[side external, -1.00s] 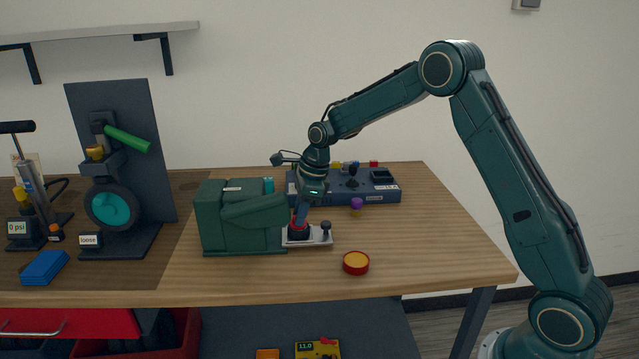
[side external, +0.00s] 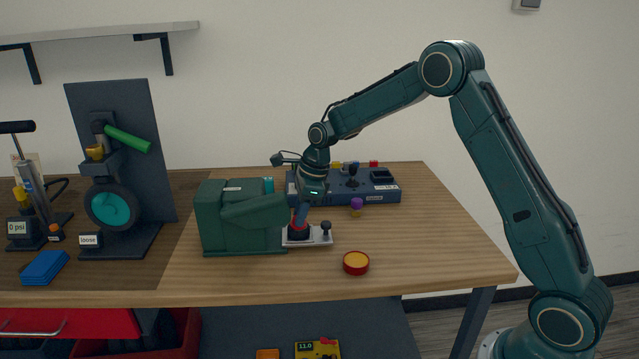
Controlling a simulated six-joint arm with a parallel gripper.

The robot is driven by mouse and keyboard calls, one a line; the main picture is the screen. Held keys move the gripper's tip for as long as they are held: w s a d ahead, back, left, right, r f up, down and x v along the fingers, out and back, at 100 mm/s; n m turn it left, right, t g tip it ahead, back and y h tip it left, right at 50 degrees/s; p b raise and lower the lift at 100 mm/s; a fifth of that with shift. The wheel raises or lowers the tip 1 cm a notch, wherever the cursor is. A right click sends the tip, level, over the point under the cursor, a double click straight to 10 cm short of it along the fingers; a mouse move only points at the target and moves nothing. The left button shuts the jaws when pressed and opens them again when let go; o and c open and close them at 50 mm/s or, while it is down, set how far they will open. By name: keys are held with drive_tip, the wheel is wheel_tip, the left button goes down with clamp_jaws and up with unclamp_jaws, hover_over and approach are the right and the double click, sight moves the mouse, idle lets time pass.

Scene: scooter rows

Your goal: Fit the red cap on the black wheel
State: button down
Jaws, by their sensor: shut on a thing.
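My gripper (side external: 300,219) points down at the right end of the green machine housing. It is shut on a small red piece, which looks like the red cap (side external: 293,227). The red piece is right at the top of a small dark round part, which looks like the black wheel (side external: 298,236), on a pale plate (side external: 318,241). The fingers hide much of both, and I cannot tell whether the cap is fully seated.
The green housing (side external: 235,222) stands close on the left. A red round dish with an orange top (side external: 356,262) is in front, right. A purple knob (side external: 356,204) and a blue control box (side external: 380,190) are behind. A larger wheel stand (side external: 120,240) is far left. The right of the table is clear.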

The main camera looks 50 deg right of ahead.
drive_tip(key=shift+f, duration=0.15)
idle(0.6)
drive_tip(key=c, duration=0.7)
unclamp_jaws()
drive_tip(key=shift+r, duration=0.2)
drive_tip(key=shift+r, duration=2.85)
